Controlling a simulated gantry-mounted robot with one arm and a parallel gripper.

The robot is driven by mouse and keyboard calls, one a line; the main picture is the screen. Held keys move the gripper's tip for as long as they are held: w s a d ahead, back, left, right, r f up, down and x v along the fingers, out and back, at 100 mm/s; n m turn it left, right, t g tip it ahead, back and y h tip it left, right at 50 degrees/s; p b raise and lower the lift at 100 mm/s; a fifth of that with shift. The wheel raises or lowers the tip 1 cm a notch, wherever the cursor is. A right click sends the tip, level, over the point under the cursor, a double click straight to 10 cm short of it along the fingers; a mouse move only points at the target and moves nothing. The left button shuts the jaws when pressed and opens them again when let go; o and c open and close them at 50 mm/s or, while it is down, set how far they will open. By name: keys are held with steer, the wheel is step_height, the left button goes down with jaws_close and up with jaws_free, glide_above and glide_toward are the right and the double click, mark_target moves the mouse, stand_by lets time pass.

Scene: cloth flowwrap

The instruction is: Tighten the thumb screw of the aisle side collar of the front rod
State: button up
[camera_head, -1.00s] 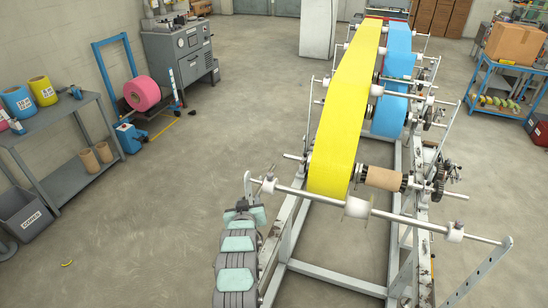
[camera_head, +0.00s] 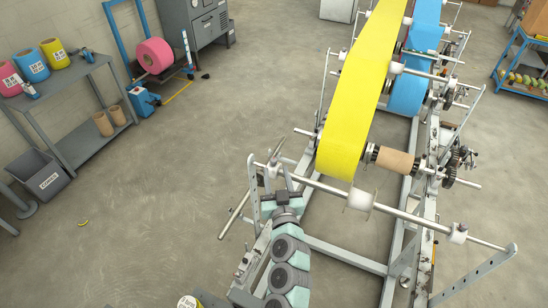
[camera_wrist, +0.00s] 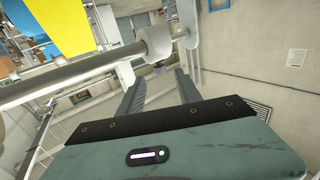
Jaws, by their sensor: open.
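The front rod (camera_head: 315,186) crosses the front of the frame, and it also shows in the wrist view (camera_wrist: 70,72). A white collar (camera_head: 275,165) sits near its left end; a white collar by the rod's end plate shows in the wrist view (camera_wrist: 158,40). A small dark piece (camera_wrist: 159,68) shows just under that collar and may be its thumb screw. Further right on the rod are a larger white collar (camera_head: 360,197) and a smaller one (camera_head: 458,233). My gripper (camera_wrist: 160,75) is open and empty, its fingers pointing toward the collar, apart from it. In the head view my arm partly hides the gripper.
A yellow web (camera_head: 350,115) runs over the rods behind the front rod, beside a cardboard core (camera_head: 396,161). The perforated left end bracket (camera_head: 253,185) stands close to my arm. A shelf (camera_head: 85,95) and grey bin (camera_head: 38,175) are at left.

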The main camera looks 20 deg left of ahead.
mark_target(274, 163)
steer(key=shift+x, duration=3.15)
jaws_close()
